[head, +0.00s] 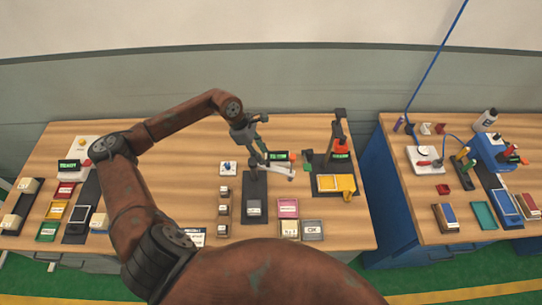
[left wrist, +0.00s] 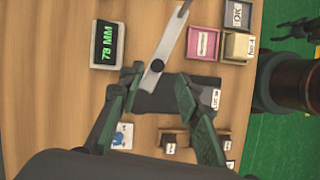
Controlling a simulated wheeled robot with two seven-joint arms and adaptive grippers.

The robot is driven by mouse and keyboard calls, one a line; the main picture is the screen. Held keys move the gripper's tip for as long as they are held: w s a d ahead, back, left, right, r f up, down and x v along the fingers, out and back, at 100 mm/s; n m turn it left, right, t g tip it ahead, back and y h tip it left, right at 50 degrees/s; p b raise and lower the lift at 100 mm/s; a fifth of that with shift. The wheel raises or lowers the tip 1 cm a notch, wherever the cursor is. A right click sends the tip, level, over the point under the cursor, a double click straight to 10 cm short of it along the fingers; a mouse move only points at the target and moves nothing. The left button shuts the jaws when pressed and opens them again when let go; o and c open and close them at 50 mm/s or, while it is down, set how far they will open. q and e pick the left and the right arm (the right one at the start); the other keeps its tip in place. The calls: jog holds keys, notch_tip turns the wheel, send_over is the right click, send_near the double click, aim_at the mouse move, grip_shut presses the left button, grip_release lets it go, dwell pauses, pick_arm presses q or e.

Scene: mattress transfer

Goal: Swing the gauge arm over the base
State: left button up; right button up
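The gauge arm is a pale grey bar with a black knob, lying slantwise in the left wrist view (left wrist: 172,42); it also shows in the head view (head: 279,169). The base also shows in the left wrist view (left wrist: 160,102). My left gripper (left wrist: 158,80) is open, its fingers spread on either side of the bar's knob end; contact is unclear. A dark jointed shape (left wrist: 298,28), perhaps my right gripper, is cut off at the edge.
A green display reading 79 MM (left wrist: 108,43) stands beside the bar. A pink tray (left wrist: 204,42), an OK bin (head: 312,230) and a wooden rack (head: 224,210) flank the base. A tall dark stand (head: 338,135) rises to the right. A second bench (head: 450,225) lies across a gap.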

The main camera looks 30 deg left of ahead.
aim_at(267, 160)
pick_arm(q)
jog(key=x, duration=0.4)
jog(key=shift+w+d+f+p, duration=0.1)
jog(key=shift+w+f+p, duration=0.1)
jog(key=shift+w+p, duration=0.15)
jog(key=shift+d+f, duration=0.15)
jog(key=shift+f, duration=0.4)
jog(key=shift+w+f, duration=0.1)
jog(key=shift+c, duration=0.4)
jog(key=c, duration=0.5)
jog(key=shift+c, duration=1.4)
grip_shut()
pick_arm(e)
jog(key=shift+r, duration=0.5)
jog(key=shift+w, duration=0.15)
